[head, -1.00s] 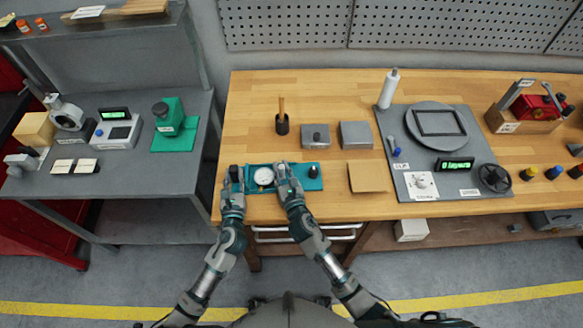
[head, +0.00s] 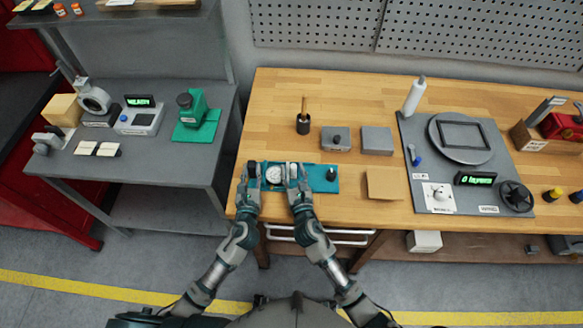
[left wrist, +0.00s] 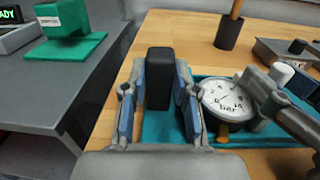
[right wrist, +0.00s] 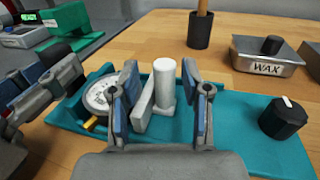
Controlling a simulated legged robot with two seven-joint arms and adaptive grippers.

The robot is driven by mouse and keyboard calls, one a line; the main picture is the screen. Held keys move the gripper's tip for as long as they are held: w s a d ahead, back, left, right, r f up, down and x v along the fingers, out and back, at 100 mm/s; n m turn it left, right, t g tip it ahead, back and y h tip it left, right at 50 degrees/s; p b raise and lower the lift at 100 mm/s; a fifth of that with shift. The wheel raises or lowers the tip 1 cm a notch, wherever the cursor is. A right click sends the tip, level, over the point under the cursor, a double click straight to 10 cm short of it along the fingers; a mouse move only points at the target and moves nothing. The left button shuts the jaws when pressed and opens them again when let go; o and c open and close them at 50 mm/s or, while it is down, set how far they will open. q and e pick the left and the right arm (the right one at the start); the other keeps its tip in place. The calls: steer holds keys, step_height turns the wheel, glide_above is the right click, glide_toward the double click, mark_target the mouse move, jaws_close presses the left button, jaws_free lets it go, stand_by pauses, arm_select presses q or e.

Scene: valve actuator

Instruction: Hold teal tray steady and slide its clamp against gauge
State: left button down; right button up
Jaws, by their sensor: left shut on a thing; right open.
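The teal tray (head: 316,183) lies on the wooden bench near its front edge. A round white pressure gauge (head: 273,175) sits in it, and its dial also shows in the left wrist view (left wrist: 226,100). My left gripper (left wrist: 160,95) is shut on a black block-shaped handle (left wrist: 159,78) at the tray's left end. In the right wrist view a light grey clamp (right wrist: 144,100) with a white cylindrical post (right wrist: 164,82) stands right of the gauge. My right gripper (right wrist: 162,100) is open, its fingers on either side of the clamp and post. A black knob (right wrist: 284,117) is at the tray's right end.
A tin marked WAX (right wrist: 268,62) and a dark cup with a wooden handle (head: 303,123) stand behind the tray. A tan square pad (head: 385,183) lies to its right. A grey panel with a turntable (head: 461,138) is further right.

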arm_select(q)
steer(key=shift+f, duration=0.25)
arm_select(e)
steer(key=v, duration=1.1)
arm_select(q)
steer(key=c, duration=0.9)
jaws_free()
steer(key=shift+c, duration=0.2)
arm_select(e)
steer(key=shift+w, duration=0.1)
arm_select(q)
steer(key=shift+o, duration=0.7)
steer(key=shift+r, duration=0.1)
arm_select(e)
steer(key=shift+a, duration=0.1)
